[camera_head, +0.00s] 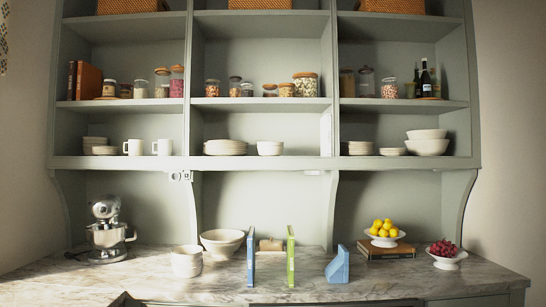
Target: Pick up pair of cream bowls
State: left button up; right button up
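A large cream bowl (222,241) stands on the marble counter, left of the middle. A cream stack of smaller bowls or cups (187,262) stands just in front of it and to its left. On the middle shelf at the right, two cream bowls (427,142) appear stacked one in the other. A small white stack of bowls (270,148) sits on the middle shelf at the center. I cannot tell which of these the task's pair is. Neither of my grippers can be made out in the head view.
A stand mixer (106,232) stands at the counter's left. Thin upright blue (251,258) and green (291,256) items and a blue block (338,266) stand mid-counter. Lemons (384,229) and red fruit (444,249) fill dishes at the right. Dark shapes cross the bottom edge.

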aim_at(265, 148)
jog(key=i+l, duration=0.25)
jog(key=i, duration=0.2)
jog(key=i+l, duration=0.25)
jog(key=i, duration=0.15)
